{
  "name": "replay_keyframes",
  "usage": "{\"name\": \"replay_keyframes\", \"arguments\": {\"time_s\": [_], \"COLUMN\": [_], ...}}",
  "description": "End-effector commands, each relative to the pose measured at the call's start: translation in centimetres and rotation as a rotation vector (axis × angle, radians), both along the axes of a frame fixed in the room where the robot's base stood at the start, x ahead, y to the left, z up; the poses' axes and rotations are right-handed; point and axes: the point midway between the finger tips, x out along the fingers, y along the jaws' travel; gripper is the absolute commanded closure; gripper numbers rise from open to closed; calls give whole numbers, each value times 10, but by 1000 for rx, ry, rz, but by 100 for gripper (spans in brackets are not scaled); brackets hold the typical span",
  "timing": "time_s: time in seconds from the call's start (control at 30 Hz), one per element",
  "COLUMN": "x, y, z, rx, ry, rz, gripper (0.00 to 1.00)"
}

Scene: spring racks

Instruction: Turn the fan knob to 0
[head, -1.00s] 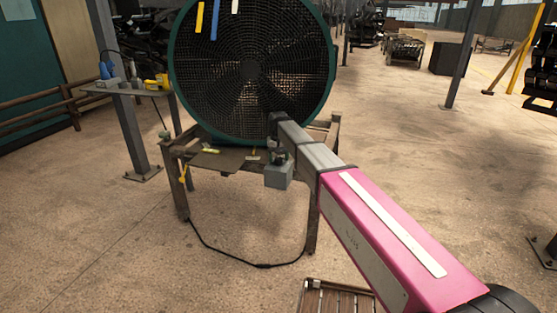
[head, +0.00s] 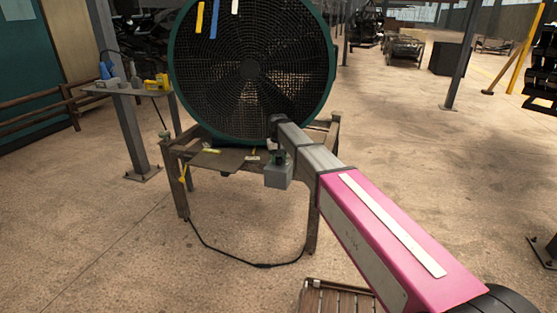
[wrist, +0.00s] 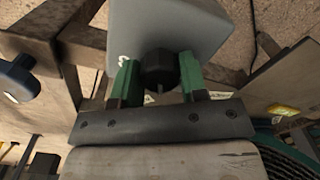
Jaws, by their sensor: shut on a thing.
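The black fan knob (wrist: 159,70) sticks out of the box. My gripper (wrist: 158,76), with green fingers, is shut on the knob, one finger on each side. In the head view my gripper (head: 277,156) is small and partly hidden by my arm. A white mark, perhaps a dial digit, shows beside the left finger; the knob's setting cannot be read.
A black cable (head: 250,262) runs on the floor below. A small side table (head: 135,90) with tools stands at the left. A slatted wooden piece (head: 335,298) lies at the bottom. Floor at the right is open.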

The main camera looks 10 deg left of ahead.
Motion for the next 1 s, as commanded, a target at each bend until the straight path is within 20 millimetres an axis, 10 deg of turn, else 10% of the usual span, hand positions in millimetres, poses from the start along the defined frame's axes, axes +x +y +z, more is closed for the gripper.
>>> {"name": "replay_keyframes", "arguments": {"time_s": [1.0], "x": [0], "y": [0], "z": [0], "rx": [0], "ry": [0], "rz": [636], "gripper": [84]}}
